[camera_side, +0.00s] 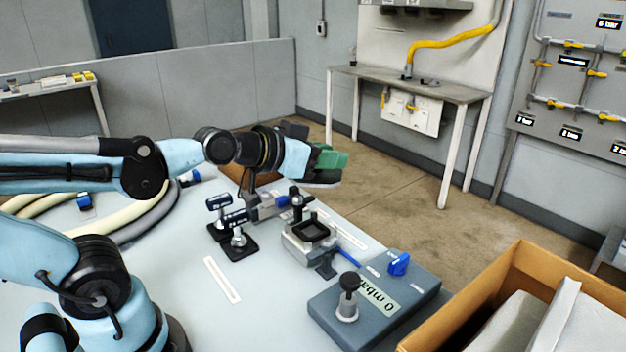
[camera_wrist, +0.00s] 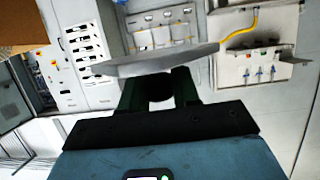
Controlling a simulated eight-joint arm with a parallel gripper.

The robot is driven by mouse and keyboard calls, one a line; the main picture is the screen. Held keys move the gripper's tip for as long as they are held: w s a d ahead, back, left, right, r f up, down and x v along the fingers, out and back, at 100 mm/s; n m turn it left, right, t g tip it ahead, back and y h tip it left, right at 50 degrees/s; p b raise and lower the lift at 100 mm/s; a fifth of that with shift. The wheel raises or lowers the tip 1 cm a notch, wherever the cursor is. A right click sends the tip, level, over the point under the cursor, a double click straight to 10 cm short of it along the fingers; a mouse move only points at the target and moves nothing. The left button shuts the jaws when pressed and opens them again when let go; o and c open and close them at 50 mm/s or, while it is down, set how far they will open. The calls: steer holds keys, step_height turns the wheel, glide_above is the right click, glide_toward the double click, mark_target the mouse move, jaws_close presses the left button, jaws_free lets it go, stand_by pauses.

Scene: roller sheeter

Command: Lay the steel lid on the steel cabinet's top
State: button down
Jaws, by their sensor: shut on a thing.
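My gripper (camera_side: 328,160) has green fingers and is raised above the table, pointing right in the side view. It is shut on a flat grey plate, which I take to be the steel lid (camera_side: 322,184). In the wrist view the lid (camera_wrist: 155,61) lies across the tips of both fingers (camera_wrist: 157,82), seen nearly edge-on. A small metal box with a black-rimmed square top (camera_side: 293,244) stands on the table below the gripper, apart from the lid. It may be the steel cabinet; I cannot tell for sure.
A grey-blue unit (camera_side: 335,318) with a "0 mbar" display, a blue knob and a black-topped post stands at the table's front right. Black clamp-like fittings (camera_side: 237,242) stand left of the metal box. A cardboard box (camera_side: 519,262) is at the right. Hoses (camera_side: 150,222) lie on the left.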

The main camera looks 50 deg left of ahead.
mark_target(310, 186)
steer(key=shift+s+d+f, duration=0.15)
steer(key=shift+s+f, duration=0.1)
steer(key=s+f, duration=0.1)
steer(key=f, duration=0.1)
steer(key=s+f, duration=0.2)
steer(key=shift+w+r, duration=0.2)
steer(key=shift+r, duration=0.15)
steer(key=w+r+m+h, duration=0.1)
steer(key=r, duration=0.1)
steer(key=w+r+m+h, duration=0.1)
steer(key=w+r, duration=0.1)
steer(key=r, duration=0.1)
steer(key=w+r+m+h, duration=0.1)
steer(key=r, duration=0.1)
steer(key=shift+w+r+g+h, duration=0.2)
steer(key=shift+r+g+h, duration=0.1)
steer(key=shift+w+d+m+h, duration=0.15)
steer(key=shift+w+m+h, duration=0.15)
steer(key=shift+h, duration=0.1)
steer(key=s+d+f+m+g+h, duration=0.3)
steer(key=d+f+m+h, duration=0.1)
steer(key=f, duration=0.6)
steer(key=shift+d+m+g+h, duration=0.3)
steer(key=shift+d+m+h, duration=0.05)
steer(key=shift+m+h, duration=0.25)
steer(key=shift+s+f, duration=0.1)
